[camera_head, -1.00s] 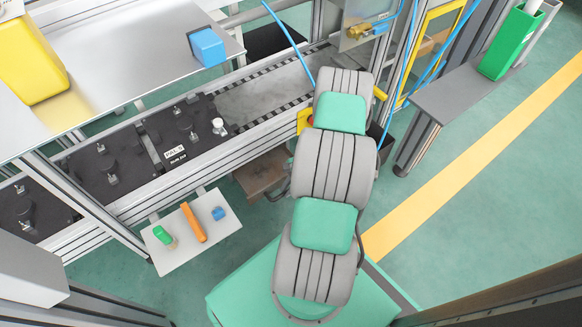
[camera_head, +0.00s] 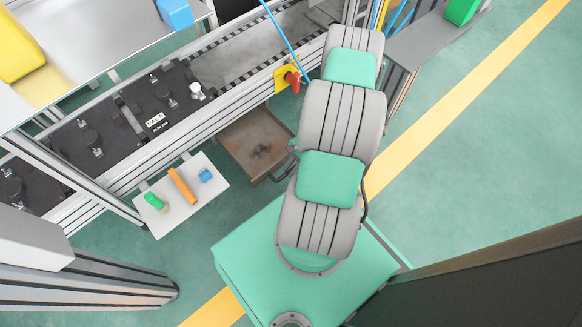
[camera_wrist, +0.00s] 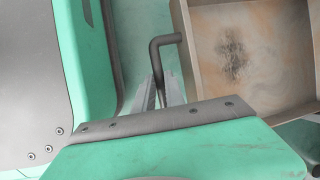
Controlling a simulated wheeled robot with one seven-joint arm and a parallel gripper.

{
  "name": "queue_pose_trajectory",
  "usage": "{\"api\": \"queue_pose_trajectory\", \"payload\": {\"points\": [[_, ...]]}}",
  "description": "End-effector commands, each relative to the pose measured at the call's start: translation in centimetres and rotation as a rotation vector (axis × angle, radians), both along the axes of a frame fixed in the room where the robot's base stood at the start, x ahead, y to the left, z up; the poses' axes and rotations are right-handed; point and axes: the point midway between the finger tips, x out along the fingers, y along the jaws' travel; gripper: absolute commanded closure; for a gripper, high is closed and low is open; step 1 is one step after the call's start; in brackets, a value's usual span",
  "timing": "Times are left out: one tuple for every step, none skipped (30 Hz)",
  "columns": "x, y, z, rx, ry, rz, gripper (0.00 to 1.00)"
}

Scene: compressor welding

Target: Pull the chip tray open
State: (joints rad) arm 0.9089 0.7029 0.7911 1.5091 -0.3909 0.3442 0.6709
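The chip tray (camera_head: 240,130) is a shallow, rusty brown metal box. It sticks out from under the conveyor frame in the head view, with a dark stain on its floor. In the wrist view the tray (camera_wrist: 197,65) fills the upper right. Its dark bent handle (camera_wrist: 166,41) runs down between the two fingers of my gripper (camera_wrist: 163,92). The fingers are close together on either side of the handle and look shut on it. In the head view my arm hides the gripper, and the tray's right edge is beside the arm.
A white side shelf (camera_head: 203,208) with green, orange and blue pieces stands left of the tray. A red-handled switch on a yellow plate (camera_head: 285,80) sits on the conveyor frame (camera_head: 215,112) above the tray. Green floor (camera_head: 470,170) is clear at right.

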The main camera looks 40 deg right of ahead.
Motion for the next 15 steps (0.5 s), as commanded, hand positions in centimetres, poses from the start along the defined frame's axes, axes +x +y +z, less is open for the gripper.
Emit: {"api": "queue_pose_trajectory", "payload": {"points": [[0.02, -0.09, -0.04, -0.002, -0.001, -0.001, 0.82], [0.02, -0.08, -0.03, -0.002, -0.001, -0.002, 0.79], [0.01, -0.08, -0.03, -0.001, -0.001, -0.001, 0.76], [0.0, -0.07, -0.03, -0.001, -0.001, -0.001, 0.73], [-0.01, -0.07, -0.03, -0.001, -0.001, -0.001, 0.71], [-0.01, -0.08, -0.02, -0.001, 0.0, -0.002, 0.68], [-0.02, -0.08, -0.03, -0.001, 0.0, -0.002, 0.65], [-0.02, -0.08, -0.03, 0.0, 0.0, -0.002, 0.64], [-0.03, -0.08, -0.02, 0.0, 0.0, -0.002, 0.64], [-0.03, -0.08, -0.02, 0.001, 0.0, -0.003, 0.64], [-0.04, -0.07, -0.02, 0.001, 0.0, -0.003, 0.64], [-0.04, -0.07, -0.02, 0.001, 0.0, -0.003, 0.64], [-0.04, -0.09, -0.01, 0.001, 0.0, -0.003, 0.64], [-0.05, -0.09, 0.02, 0.001, 0.0, -0.003, 0.64], [-0.06, -0.15, 0.17, 0.001, -0.001, -0.003, 0.64]]}}
